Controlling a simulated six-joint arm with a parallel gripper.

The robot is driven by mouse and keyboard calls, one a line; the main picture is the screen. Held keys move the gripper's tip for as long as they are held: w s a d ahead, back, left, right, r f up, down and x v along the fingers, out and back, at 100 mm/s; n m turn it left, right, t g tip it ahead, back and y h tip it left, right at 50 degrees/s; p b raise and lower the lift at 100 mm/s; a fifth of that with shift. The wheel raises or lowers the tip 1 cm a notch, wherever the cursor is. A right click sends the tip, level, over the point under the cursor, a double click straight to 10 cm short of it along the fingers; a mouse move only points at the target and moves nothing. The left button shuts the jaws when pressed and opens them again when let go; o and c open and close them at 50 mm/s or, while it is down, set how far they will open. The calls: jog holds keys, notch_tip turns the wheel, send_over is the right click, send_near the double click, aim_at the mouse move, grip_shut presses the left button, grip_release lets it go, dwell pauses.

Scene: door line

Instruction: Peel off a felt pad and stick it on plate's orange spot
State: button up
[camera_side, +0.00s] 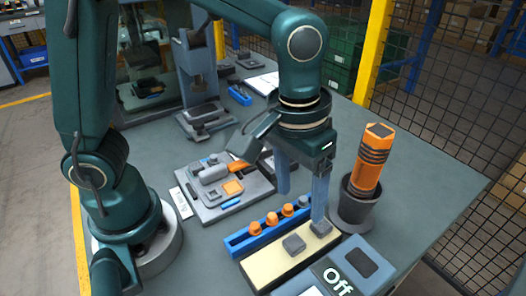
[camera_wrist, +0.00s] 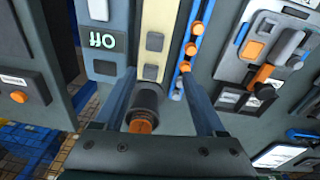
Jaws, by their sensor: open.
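Two grey felt pads sit on a cream backing strip (camera_side: 262,272), the near pad (camera_side: 294,243) and the far pad (camera_side: 321,228). In the wrist view the pads (camera_wrist: 155,41) and (camera_wrist: 150,72) lie along the strip. The grey plate (camera_side: 212,214) lies left of the strip, with a square orange spot (camera_side: 233,188) on it; the spot (camera_wrist: 263,73) also shows in the wrist view. My gripper (camera_side: 301,205) is open and empty, its two blue fingers pointing down near the far pad. In the side view one finger overlaps that pad; contact cannot be told.
A blue rack (camera_side: 236,246) with several orange knobs runs beside the strip. An orange cylinder (camera_side: 369,160) stands in a dark cup (camera_side: 352,205) close to my gripper. An "Off" panel (camera_side: 345,270) is in front.

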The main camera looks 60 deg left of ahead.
aim_at(294, 242)
jog(key=f, duration=0.1)
jog(key=s+d+f, duration=0.1)
jog(key=f+m+g, duration=0.1)
jog(key=shift+s+d, duration=0.2)
jog(key=shift+d, duration=0.15)
jog(key=shift+f, duration=2.45)
grip_shut()
jog(key=c, duration=0.7)
grip_release()
grip_shut()
jog(key=shift+r, duration=0.2)
